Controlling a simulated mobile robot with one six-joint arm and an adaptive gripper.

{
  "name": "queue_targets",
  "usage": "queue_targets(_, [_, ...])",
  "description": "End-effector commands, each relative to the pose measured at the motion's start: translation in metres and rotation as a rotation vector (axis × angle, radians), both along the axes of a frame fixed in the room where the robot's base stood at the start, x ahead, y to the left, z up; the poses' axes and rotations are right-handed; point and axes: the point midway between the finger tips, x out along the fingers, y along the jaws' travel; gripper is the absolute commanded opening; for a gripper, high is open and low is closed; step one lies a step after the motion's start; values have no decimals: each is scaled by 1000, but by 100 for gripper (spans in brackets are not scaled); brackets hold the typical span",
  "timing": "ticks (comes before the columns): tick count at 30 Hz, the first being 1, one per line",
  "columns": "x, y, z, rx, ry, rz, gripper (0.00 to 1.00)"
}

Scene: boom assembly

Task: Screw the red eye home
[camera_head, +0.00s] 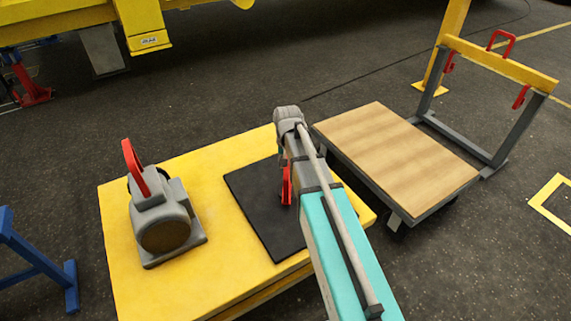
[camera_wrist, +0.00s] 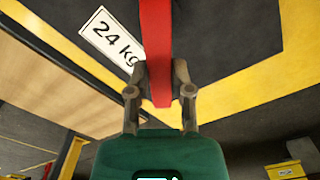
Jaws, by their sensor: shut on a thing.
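A red part (camera_wrist: 157,45) runs down the middle of the wrist view as a straight bar; I cannot make out a ring or thread on it. My gripper (camera_wrist: 160,88) is shut on it, one grey finger on each side near its lower end. In the head view a red part (camera_head: 287,186) shows beside my arm over the black mat (camera_head: 252,208); the gripper itself is hidden there by the arm. Whether the part touches anything below is hidden. Another red part (camera_head: 134,165) stands tilted on top of a grey motor-like unit (camera_head: 165,215).
The grey unit stands on the left of a yellow table (camera_head: 120,240). A wood-topped cart (camera_head: 395,150) stands right of it. Behind is a grey frame with a yellow beam (camera_head: 500,65) and red hooks. A blue stand (camera_head: 35,265) is far left.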

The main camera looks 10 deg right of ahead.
Motion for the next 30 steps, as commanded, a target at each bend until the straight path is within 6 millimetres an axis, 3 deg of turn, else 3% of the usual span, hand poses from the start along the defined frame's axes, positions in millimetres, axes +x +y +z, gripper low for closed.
queue_targets(30, [-3, -2, 0, -8, 3, -968, 0])
